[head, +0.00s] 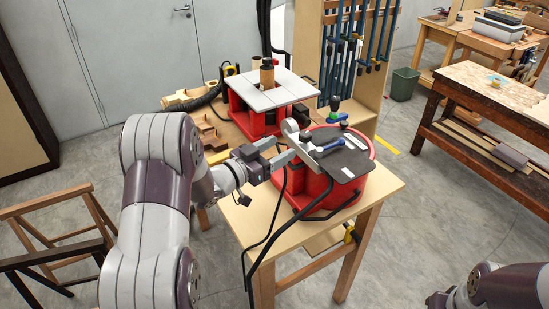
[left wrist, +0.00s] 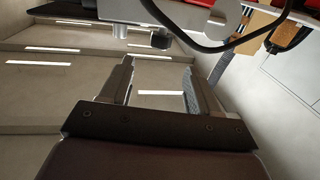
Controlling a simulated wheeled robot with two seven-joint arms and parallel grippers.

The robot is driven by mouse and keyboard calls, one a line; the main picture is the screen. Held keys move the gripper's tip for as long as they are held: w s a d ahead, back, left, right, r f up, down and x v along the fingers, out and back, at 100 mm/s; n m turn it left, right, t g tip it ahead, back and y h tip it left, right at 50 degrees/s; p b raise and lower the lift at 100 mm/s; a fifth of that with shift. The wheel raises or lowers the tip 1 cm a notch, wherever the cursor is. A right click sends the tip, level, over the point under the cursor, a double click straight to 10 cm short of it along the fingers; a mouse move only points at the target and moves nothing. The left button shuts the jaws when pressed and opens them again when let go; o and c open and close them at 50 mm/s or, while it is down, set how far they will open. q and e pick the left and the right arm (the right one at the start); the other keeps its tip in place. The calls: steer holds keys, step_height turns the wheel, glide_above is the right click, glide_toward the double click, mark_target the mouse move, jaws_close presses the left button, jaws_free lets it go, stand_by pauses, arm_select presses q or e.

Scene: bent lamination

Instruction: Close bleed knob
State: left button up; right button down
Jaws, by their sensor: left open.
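A red round machine (head: 357,188) with a dark flat top (head: 345,160) stands on the wooden table. A grey upright plate with a rounded end (head: 290,130) and a blue handle (head: 328,146) sit at its left side. My left gripper (head: 283,152) is open and empty just left of this plate. In the left wrist view a small dark knob-like part (left wrist: 161,40) sits under a grey edge, ahead of the open fingers (left wrist: 158,72) and apart from them. I cannot tell for sure whether it is the bleed knob. My right gripper is out of view; part of that arm shows at bottom right.
A second red machine with a white top (head: 270,92) stands behind on the table (head: 285,238). Black cables hang near my left gripper and cross the left wrist view (left wrist: 215,48). A clamp rack (head: 355,50) stands behind. A workbench (head: 490,100) is at right.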

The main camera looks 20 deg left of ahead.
mark_target(308, 132)
arm_select(q)
steer(key=shift+s+a, duration=0.1)
steer(key=shift+s, duration=0.15)
steer(key=shift+n+t+y, duration=0.4)
steer(key=shift+n+y, duration=0.1)
steer(key=shift+y, duration=0.3)
steer(key=x, duration=0.7)
steer(key=d+b+x, duration=0.1)
steer(key=x, duration=0.3)
steer(key=shift+w+d+r, duration=0.1)
steer(key=shift+w+r, duration=0.05)
steer(key=shift+r, duration=0.05)
steer(key=shift+w+d+f, duration=0.1)
steer(key=shift+w+d, duration=0.05)
steer(key=shift+w, duration=0.3)
